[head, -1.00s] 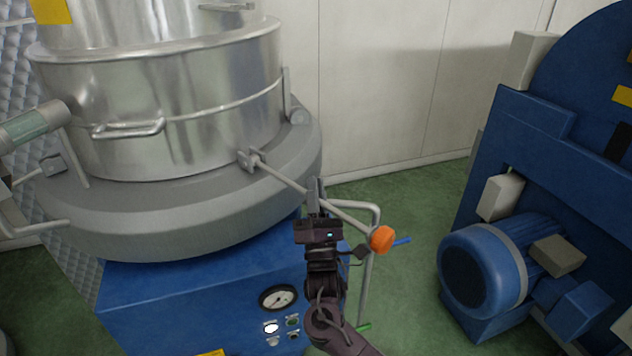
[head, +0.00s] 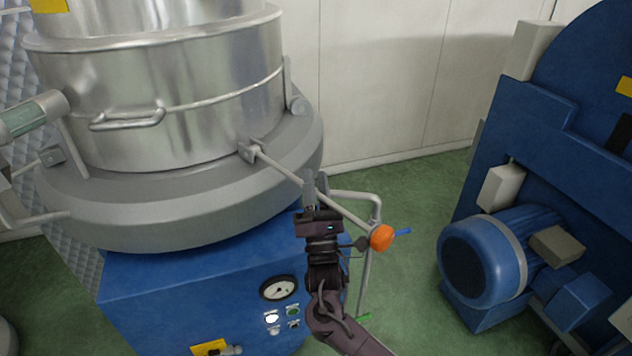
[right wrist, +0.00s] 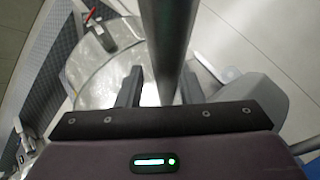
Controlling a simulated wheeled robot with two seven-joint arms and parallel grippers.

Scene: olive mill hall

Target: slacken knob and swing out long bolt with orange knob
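The long bolt (head: 280,170) is a grey rod that runs from a bracket (head: 249,151) on the steel vessel's rim, down and right to the orange knob (head: 382,237) at its outer end. My right gripper (head: 309,183) is at the middle of the rod, short of the knob. In the right wrist view its two fingers (right wrist: 162,88) are apart, one on each side of the rod (right wrist: 165,40). A narrow gap seems to show beside the left finger. Whether the right finger touches the rod is unclear. The knob is not in the wrist view. My left gripper is not in view.
The steel vessel (head: 170,105) stands on a blue cabinet (head: 180,295) with a gauge (head: 279,288) and buttons. A blue motor (head: 480,262) stands right, with green floor between.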

